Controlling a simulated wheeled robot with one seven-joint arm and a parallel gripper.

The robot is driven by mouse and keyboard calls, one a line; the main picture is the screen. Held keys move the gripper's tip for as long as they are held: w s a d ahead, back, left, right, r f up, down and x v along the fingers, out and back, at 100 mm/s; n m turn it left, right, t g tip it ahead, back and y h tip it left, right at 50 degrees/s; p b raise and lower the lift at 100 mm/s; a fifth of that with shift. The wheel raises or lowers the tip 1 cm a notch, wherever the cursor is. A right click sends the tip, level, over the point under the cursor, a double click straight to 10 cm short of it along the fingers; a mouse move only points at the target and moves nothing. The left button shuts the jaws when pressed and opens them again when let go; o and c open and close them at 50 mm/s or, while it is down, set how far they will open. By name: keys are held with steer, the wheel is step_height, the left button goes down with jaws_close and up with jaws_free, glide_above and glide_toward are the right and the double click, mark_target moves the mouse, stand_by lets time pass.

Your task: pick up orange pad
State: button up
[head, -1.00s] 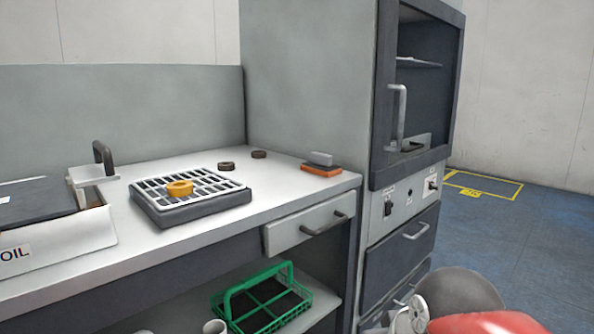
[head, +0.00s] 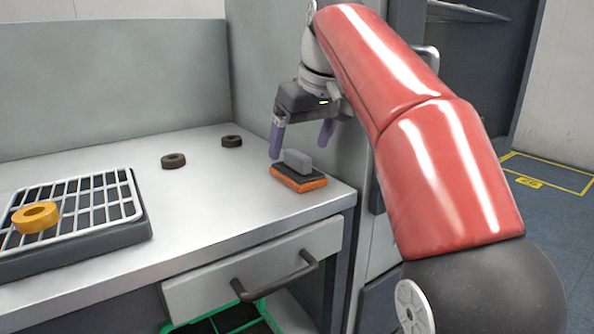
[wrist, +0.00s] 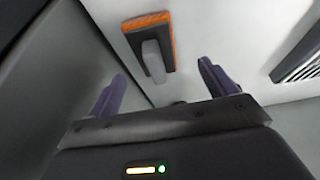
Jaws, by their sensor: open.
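The orange pad (head: 299,179) is a small block with an orange base, a dark top and a grey handle. It lies on the counter near its right front corner. My gripper (head: 301,143) is open above the pad, pointing down, with its purple fingers apart. In the wrist view the pad (wrist: 149,40) lies beyond the fingertips, with its grey handle lined up roughly between the two fingers (wrist: 160,72). No finger visibly touches the pad.
A rack tray (head: 130,228) with a yellow ring (head: 36,217) stands at the left on the counter (head: 215,205). Two dark rings (head: 173,161) (head: 231,141) lie behind the pad. A tall cabinet wall rises close at right. A drawer handle (head: 275,276) sticks out below.

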mark_target(298, 154)
steer(key=x, duration=0.3)
steer(key=w+b+x, duration=0.1)
steer(key=x, duration=0.2)
steer(key=shift+d, duration=0.1)
steer(key=shift+c, duration=0.5)
steer(key=c, duration=1)
steer(key=shift+r, duration=0.1)
step_height(298, 154, up, 8)
steer(key=p, duration=0.3)
steer(key=shift+w+r+p, duration=0.1)
steer(key=shift+p, duration=0.25)
steer(key=shift+r+b, duration=0.3)
steer(key=shift+r, duration=0.55)
